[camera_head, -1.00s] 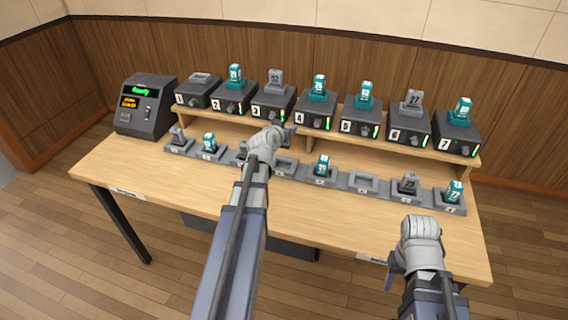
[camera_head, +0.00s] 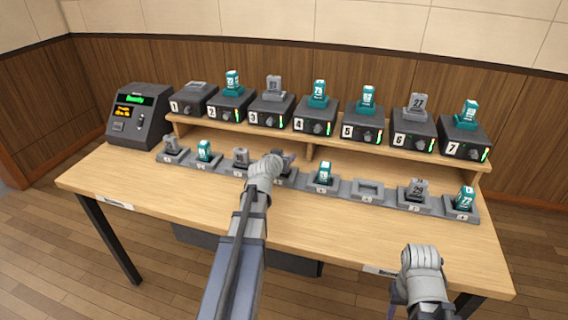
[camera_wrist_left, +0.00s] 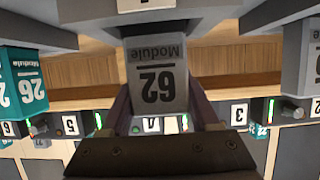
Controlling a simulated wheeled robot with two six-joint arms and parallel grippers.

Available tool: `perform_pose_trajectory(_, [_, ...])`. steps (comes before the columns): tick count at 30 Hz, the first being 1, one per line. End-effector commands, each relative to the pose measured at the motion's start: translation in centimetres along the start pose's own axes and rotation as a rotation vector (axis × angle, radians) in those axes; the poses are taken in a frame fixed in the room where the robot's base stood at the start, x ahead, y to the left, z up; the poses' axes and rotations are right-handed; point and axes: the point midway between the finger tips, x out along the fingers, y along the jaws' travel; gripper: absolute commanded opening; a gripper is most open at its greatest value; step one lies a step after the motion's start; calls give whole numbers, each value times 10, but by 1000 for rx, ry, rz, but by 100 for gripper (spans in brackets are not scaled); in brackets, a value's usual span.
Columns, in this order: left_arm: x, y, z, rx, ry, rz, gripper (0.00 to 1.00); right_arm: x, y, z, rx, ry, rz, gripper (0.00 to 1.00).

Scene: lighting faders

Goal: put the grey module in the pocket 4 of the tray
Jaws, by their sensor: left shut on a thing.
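The grey module (camera_wrist_left: 158,75), marked 62 and upside down in the left wrist view, is between the fingers of my left gripper (camera_wrist_left: 160,108), which is shut on it.
A teal module (camera_head: 325,172) and a grey module (camera_head: 240,156) stand in the neighbouring pockets. The sixth pocket (camera_head: 367,188) is empty. Numbered fader boxes (camera_head: 316,119) line the shelf behind. A console (camera_head: 138,116) stands at the left. The table's front is clear.

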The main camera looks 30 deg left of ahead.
Motion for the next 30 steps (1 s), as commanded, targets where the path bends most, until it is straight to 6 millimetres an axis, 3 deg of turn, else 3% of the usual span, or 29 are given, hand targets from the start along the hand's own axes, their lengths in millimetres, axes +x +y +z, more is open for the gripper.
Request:
perform_pose_trajectory(13, [3, 0, 8, 0, 0, 0, 4, 8, -1, 0, 0, 0, 0, 50])
perform_pose_trajectory(14, [2, 0, 6, 0, 0, 0, 65, 6, -1, 0, 0, 0, 0, 50])
perform_pose_trajectory(21, [2, 0, 6, 0, 0, 0, 92, 6, -1, 0, 0, 0, 0, 50])
perform_pose_trajectory(30, [2, 0, 4, 0, 0, 0, 92, 5, 0, 0, 0, 0, 0, 50])
